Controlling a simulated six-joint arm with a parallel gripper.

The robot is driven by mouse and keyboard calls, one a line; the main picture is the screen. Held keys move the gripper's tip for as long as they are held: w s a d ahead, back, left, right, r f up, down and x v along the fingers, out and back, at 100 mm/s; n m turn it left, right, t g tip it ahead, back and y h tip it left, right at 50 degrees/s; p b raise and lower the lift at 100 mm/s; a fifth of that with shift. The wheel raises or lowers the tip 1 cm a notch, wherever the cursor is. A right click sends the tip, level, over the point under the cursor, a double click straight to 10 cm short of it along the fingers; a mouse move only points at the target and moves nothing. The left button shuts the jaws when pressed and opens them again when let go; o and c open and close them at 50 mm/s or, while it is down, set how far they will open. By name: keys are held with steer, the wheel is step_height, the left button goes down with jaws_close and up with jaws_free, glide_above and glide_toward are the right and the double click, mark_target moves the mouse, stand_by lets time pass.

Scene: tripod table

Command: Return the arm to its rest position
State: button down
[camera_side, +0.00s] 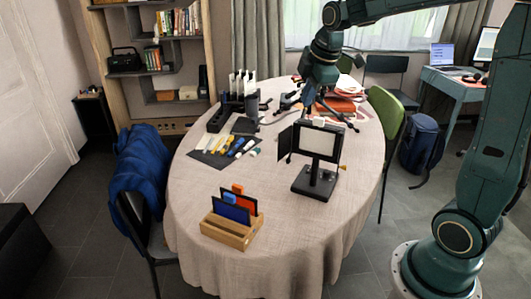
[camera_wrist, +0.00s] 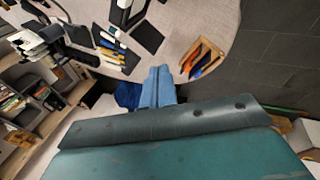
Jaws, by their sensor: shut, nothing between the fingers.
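My gripper (camera_side: 310,98) points down over the back of the oval cloth-covered table (camera_side: 200,180) in the side view. In the wrist view, its two blue-grey fingers (camera_wrist: 158,72) lie together, shut, with nothing between them. My arm reaches across from the right with its wrist high over the table's far part. Dark thin legs spread on the cloth below the gripper, partly behind it. From the side view I cannot tell how far above the table the fingertips are.
A framed light panel (camera_side: 319,142) stands right of the table's middle. A wooden holder (camera_side: 231,229) with blue and orange pieces is near the front. Marker-like items lie on a dark mat (camera_side: 213,155). A black rack (camera_side: 238,98) stands at the back left. Chairs surround the table.

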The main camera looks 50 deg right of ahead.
steer(key=s+a+m, duration=0.3)
steer(key=s+a, duration=0.1)
steer(key=s, duration=0.3)
steer(key=s+a+m+t, duration=0.1)
steer(key=s+a+m, duration=0.3)
steer(key=s, duration=0.3)
steer(key=s+a+m+y, duration=0.1)
steer(key=s+a+m, duration=0.3)
steer(key=s, duration=0.4)
steer(key=shift+a+f+t, duration=0.15)
steer(key=shift+t, duration=0.15)
